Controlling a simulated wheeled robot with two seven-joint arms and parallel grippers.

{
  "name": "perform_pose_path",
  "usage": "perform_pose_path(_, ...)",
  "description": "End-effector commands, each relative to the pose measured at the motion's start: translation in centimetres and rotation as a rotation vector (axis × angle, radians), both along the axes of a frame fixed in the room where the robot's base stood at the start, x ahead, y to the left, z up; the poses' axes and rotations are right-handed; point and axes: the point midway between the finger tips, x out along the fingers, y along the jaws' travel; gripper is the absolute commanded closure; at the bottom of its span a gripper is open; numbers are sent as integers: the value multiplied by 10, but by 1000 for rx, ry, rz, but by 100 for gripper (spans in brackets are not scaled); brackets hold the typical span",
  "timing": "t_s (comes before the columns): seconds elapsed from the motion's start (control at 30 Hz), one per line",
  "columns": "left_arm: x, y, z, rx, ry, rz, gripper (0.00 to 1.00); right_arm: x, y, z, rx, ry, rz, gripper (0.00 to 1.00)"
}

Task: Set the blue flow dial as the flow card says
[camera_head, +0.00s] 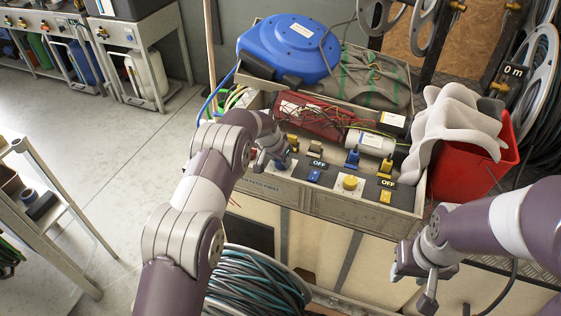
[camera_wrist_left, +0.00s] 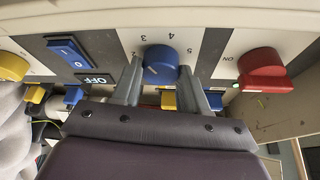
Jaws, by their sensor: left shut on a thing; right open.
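The blue flow dial (camera_wrist_left: 160,62) shows in the left wrist view, where the picture is upside down. Numbers including 3, 4 and 5 are printed around it, and a short white mark lies on its face. My left gripper (camera_wrist_left: 166,88) has its fingers on either side of the dial and is shut on it. In the head view, my left gripper (camera_head: 275,160) is at the left end of the panel and mostly covers the dial. My right gripper (camera_head: 428,280) is open and empty, in front of the panel's right end. I cannot pick out a readable flow card.
A red knob (camera_wrist_left: 262,70) marked ON and a blue rocker switch (camera_wrist_left: 70,52) flank the dial. A yellow knob (camera_head: 350,182) sits farther right on the panel. Behind are a blue hose reel (camera_head: 288,47) and loose wires. A red bin (camera_head: 470,160) stands at right.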

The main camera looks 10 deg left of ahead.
Motion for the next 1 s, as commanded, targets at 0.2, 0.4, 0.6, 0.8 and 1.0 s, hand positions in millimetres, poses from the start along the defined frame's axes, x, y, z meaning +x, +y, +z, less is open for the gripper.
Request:
perform_pose_path(0.2, 0, 0, 0, 1, -1, -24, 87, 0, 0, -3, 0, 0, 0, 57)
perform_pose_path(0.4, 0, 0, 1, 1, 1, -26, 87, 0, 0, -3, 0, 0, 0, 57)
perform_pose_path(0.6, 0, 0, 1, 2, -1, -25, 37, 0, 0, -3, 0, 0, 0, 57)
perform_pose_path(0.8, 0, 0, 0, 1, 1, -25, 31, 0, 0, -3, 0, 0, 0, 57)
perform_pose_path(1.0, -2, 1, 7, 1, -2, -24, 31, 0, 0, -3, 0, 0, 0, 57)
